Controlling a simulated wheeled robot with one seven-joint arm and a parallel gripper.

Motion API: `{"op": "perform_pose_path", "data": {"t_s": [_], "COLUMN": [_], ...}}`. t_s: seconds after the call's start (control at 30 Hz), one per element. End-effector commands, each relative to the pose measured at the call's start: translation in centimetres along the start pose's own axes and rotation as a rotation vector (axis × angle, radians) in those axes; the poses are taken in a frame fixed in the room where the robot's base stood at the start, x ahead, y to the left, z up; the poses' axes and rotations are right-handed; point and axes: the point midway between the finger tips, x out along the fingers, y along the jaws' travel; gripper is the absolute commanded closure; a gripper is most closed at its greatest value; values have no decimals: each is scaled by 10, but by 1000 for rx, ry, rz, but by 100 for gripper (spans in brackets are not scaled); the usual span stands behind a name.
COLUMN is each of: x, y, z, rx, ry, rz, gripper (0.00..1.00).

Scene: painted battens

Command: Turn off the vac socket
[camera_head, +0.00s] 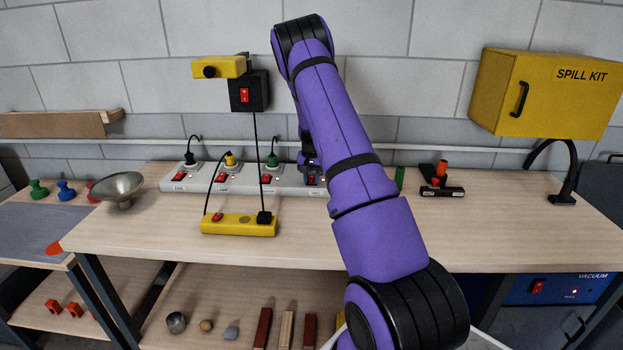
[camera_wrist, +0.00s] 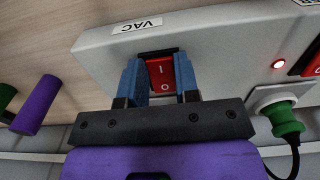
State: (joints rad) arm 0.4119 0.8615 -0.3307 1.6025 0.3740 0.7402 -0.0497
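The grey power strip (camera_head: 240,182) lies along the back of the bench, with several red switches and plugs. In the wrist view the VAC label (camera_wrist: 137,26) sits on the strip (camera_wrist: 215,40), beside a red rocker switch (camera_wrist: 160,74) marked I and O. My gripper (camera_wrist: 160,70) has its two blue fingers on either side of this switch, with the red rocker showing between them. The fingers stand apart; I cannot tell whether they touch the switch. Which side of the rocker is pressed is unclear. In the head view my arm partly hides this end of the strip.
A green plug (camera_wrist: 285,118) and a lit red lamp (camera_wrist: 278,64) are beside the gripper. A yellow block (camera_head: 238,225) with a switch lies in front of the strip. A metal bowl (camera_head: 117,188) is at left. A blue vacuum unit (camera_head: 556,290) is below right.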

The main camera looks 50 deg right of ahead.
Motion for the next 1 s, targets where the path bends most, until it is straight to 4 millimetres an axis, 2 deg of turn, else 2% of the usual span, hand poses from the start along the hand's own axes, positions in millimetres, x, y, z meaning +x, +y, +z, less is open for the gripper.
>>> {"op": "perform_pose_path", "data": {"t_s": [0.03, 0.1, 0.33, 0.7, 1.0], "x": [0, 0, 0, -3, -3], "y": [0, 0, 0, 0, 0], "z": [0, 0, -2, -6, -6], "rx": [0, 0, -1, -1, 0], "ry": [0, 0, -40, -237, -261], "rz": [0, 0, -2, -1, 0], "gripper": [84, 94, 94, 94, 94]}}
